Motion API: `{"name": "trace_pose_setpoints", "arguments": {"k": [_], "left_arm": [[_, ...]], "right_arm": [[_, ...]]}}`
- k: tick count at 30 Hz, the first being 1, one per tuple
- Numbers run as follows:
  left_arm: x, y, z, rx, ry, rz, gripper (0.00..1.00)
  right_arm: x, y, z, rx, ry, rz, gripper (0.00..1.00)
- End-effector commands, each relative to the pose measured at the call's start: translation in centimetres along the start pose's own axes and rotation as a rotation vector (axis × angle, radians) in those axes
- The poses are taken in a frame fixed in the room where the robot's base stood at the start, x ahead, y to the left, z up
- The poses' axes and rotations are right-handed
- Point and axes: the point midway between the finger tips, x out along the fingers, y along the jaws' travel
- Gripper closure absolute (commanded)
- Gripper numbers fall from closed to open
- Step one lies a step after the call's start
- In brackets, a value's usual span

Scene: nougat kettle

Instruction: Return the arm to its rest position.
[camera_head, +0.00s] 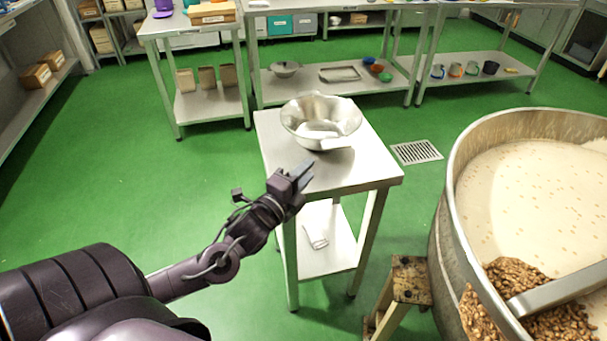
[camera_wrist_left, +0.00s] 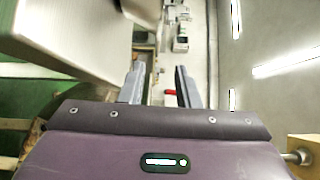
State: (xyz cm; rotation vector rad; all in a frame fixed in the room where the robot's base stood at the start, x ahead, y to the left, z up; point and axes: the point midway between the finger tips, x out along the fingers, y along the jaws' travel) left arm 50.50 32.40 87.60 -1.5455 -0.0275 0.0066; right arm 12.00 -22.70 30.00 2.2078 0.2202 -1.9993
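My left arm comes in from the lower left in the head view. My left gripper (camera_head: 301,174) is beside the left edge of the small steel table (camera_head: 340,176), near the table top's height as far as I can tell. In the left wrist view the two fingers of my left gripper (camera_wrist_left: 159,86) stand apart with nothing held between them. My right gripper is in neither view.
A steel bowl (camera_head: 320,118) with something pale inside stands on the small table. A large kettle (camera_head: 440,240) with a pale mix and nuts fills the right side. A wooden stool (camera_head: 410,280) stands between them. Green floor (camera_head: 120,180) is free at left.

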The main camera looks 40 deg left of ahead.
Motion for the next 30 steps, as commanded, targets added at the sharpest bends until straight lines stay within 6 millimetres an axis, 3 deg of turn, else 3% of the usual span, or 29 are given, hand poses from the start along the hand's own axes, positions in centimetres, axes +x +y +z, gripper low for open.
{"name": "trace_pose_setpoints", "arguments": {"k": [20, 26, 30], "left_arm": [[-0.4, 0.5, -0.2, -0.035, -0.011, 0.028, 0.71], [-2.5, 4.7, -2.7, -0.377, -0.125, 0.292, 0.71], [-6.3, 8.0, -6.0, -0.708, -0.287, 0.563, 0.71]], "right_arm": [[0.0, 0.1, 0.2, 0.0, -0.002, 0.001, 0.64], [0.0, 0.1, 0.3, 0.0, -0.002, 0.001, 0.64], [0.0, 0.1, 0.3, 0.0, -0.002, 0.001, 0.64]]}}
